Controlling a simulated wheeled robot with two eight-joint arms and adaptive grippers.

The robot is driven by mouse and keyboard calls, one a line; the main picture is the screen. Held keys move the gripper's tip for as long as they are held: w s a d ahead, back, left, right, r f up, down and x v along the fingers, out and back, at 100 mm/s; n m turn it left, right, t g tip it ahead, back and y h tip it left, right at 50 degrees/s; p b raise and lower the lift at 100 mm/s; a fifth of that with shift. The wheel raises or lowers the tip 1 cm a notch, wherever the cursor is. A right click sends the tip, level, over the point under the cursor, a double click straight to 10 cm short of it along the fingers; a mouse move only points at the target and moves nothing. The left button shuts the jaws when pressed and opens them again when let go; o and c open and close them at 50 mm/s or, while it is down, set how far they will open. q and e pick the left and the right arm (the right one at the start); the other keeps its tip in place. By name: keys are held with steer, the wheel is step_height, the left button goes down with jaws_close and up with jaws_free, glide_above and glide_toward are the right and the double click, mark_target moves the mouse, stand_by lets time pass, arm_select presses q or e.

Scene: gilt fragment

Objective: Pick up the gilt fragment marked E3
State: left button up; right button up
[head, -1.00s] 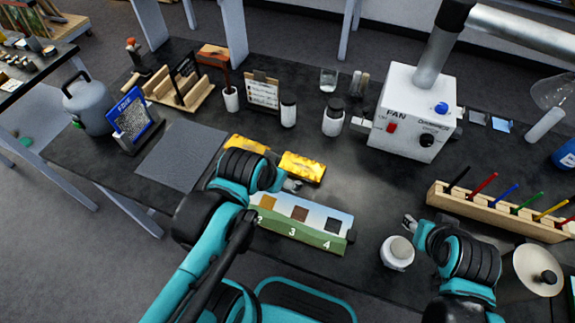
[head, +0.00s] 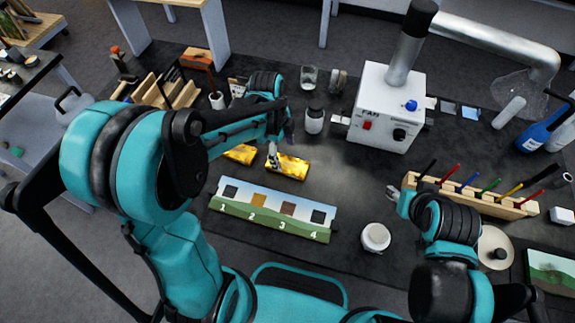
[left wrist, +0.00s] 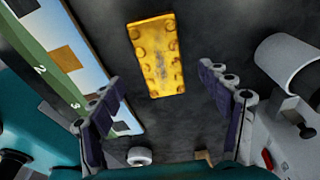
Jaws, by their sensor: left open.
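Two gilt fragments lie on the dark bench. The right one (head: 290,168) shows whole except for its left end, close to my left gripper. The left one (head: 240,154) is partly hidden by my left arm. No E3 mark is readable on either.
A numbered swatch board (head: 270,226) lies in front of the fragments. A white jar (head: 375,237), a pen rack (head: 470,196) and a fan box (head: 385,105) stand to the right. A dark-lidded jar (head: 314,121) stands behind. Bench right of the fragments is clear.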

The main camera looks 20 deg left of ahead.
mark_target(287, 164)
arm_select(q)
steer(key=f+b, duration=0.1)
steer(key=f, duration=0.1)
steer(key=d+f+b, duration=0.1)
steer(key=f, duration=0.2)
steer(key=c, duration=1.4)
steer(key=shift+o, duration=0.2)
steer(key=shift+r, duration=0.15)
